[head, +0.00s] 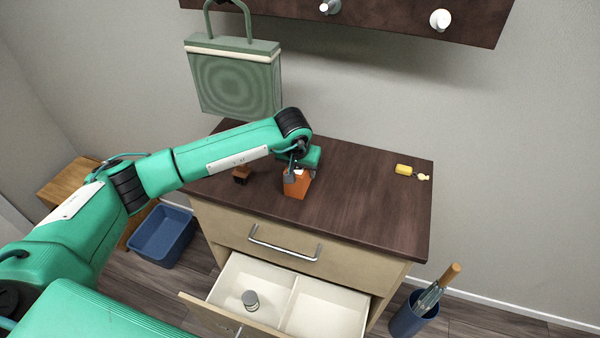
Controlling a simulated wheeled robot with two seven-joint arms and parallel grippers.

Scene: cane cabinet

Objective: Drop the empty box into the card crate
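An orange box (297,186) stands on the dark cabinet top (360,200), left of its middle, near the front edge. My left gripper (296,174) is at the upper part of this box, with a grey finger against or just beside its left side. The wrist hides the far finger, so I cannot tell whether it grips the box. Whether the box is empty does not show. No crate is clearly marked as the card crate; a brown box-like piece (62,185) stands on the floor at the far left. My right gripper is out of view.
A blue tub (162,236) stands on the floor left of the cabinet. A small brown object (241,175) and a yellow item (404,170) are on the top. The lower drawer (290,300) is open with a grey cylinder inside. A blue bin (410,318) stands right.

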